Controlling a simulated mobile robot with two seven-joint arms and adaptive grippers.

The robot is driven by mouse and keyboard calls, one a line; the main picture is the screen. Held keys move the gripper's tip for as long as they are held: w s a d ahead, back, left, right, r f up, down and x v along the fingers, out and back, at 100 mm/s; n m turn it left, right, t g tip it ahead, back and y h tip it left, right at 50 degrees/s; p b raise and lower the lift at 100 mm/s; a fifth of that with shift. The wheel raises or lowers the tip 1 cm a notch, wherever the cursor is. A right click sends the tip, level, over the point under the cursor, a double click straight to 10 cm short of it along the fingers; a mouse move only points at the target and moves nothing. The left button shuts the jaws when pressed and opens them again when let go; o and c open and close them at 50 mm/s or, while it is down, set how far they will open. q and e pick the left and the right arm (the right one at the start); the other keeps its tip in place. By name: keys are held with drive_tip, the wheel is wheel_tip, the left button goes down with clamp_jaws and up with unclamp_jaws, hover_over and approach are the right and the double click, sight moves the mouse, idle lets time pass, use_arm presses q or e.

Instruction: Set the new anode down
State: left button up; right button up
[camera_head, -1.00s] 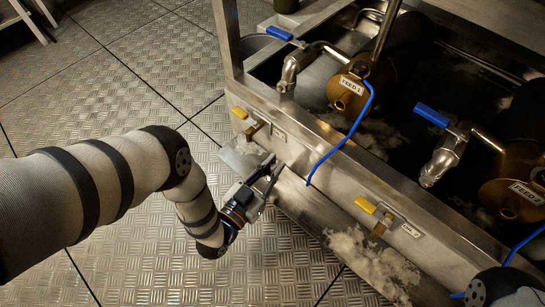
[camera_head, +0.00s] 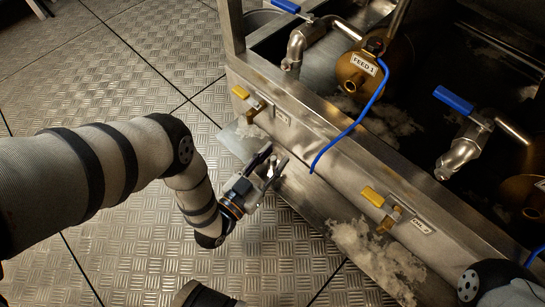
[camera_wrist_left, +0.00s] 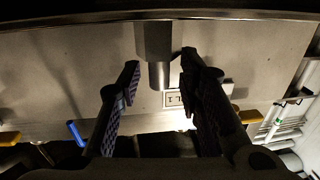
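A grey two-part piece, a wider block with a narrower cylinder, which I take for the new anode (camera_wrist_left: 155,45), shows in the left wrist view between and just beyond my left fingertips. In the head view the piece is too small to make out. My right gripper is out of view.
The steel unit's front panel (camera_head: 335,180) carries two yellow-handled drain valves (camera_head: 241,92) (camera_head: 373,196). A blue cable (camera_head: 352,127) hangs over its rim near my left gripper. White crust (camera_head: 375,255) lies on the ledge. The plate floor (camera_head: 110,110) is clear.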

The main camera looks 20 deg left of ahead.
use_arm(q)
drive_tip(key=shift+r, duration=0.25)
drive_tip(key=p+v, duration=0.4)
drive_tip(key=v, duration=0.8)
